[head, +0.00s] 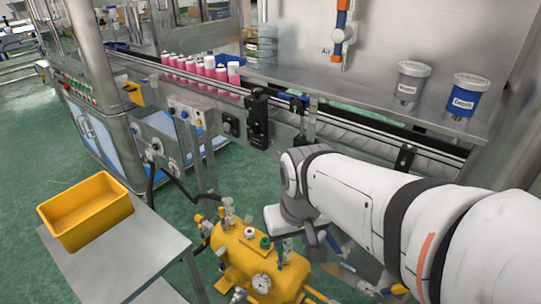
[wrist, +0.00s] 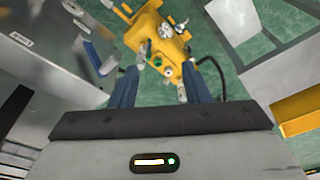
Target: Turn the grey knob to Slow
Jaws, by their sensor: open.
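A small panel on the side of the machine bears a dark round knob (head: 157,146), in the head view left of centre. It is too small to read any label or setting, and I cannot tell for sure that it is the grey knob. My gripper (wrist: 159,70) is open and empty in the wrist view, its two dark blue fingers spread apart. It hangs above the yellow tank (head: 262,268), well away from the panel. The tank also shows beyond the fingers in the wrist view (wrist: 150,22).
A yellow bin (head: 87,210) stands on a grey table (head: 120,262) at the left. Pink cans (head: 205,70) with white tops line the conveyor. A grey pot (head: 411,82) and a blue pot (head: 466,96) stand on the shelf.

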